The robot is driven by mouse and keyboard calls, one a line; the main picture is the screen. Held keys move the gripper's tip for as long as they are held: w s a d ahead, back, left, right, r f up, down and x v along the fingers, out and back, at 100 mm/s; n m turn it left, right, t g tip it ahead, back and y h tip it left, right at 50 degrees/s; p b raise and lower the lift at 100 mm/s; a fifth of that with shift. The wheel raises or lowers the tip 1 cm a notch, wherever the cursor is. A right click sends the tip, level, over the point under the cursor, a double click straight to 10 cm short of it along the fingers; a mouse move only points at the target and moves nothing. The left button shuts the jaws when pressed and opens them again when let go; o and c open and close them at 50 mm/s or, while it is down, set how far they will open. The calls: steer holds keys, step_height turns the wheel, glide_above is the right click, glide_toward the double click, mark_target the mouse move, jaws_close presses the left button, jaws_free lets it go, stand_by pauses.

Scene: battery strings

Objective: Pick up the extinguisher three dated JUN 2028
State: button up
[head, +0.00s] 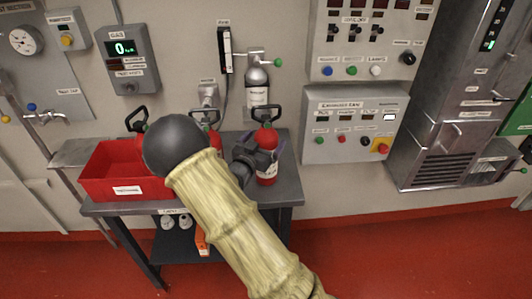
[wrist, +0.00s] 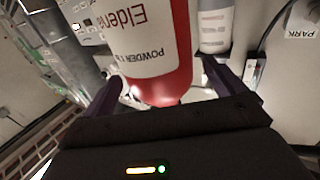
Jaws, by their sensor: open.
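A red extinguisher (head: 267,139) with a black handle stands upright on the grey table at its right end. My gripper (head: 262,160) is at its body. In the wrist view the red extinguisher (wrist: 165,88) shows a white label with "POWDER" upside down. It lies between the two spread fingers of my gripper (wrist: 165,78); contact cannot be told. A second extinguisher (head: 213,138) stands left of it, mostly behind my arm. A third extinguisher (head: 141,126) is at the red bin, partly hidden by my arm. No date is readable on any of them.
The red bin (head: 103,178) stands on the left of the table (head: 285,186). A grey cylinder (head: 257,86) hangs on the wall behind. A control panel (head: 335,148) is to the right. The lower shelf holds gauges and an orange item (head: 201,240). Red floor is clear at right.

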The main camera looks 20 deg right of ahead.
mark_target(266, 108)
steer(key=shift+x, duration=1)
steer(key=c, duration=2)
steer(key=shift+w+r, duration=0.1)
steer(key=shift+r, duration=0.1)
jaws_close()
steer(key=shift+r, duration=0.1)
steer(key=shift+r+b, duration=0.45)
steer(key=shift+r, duration=4.45)
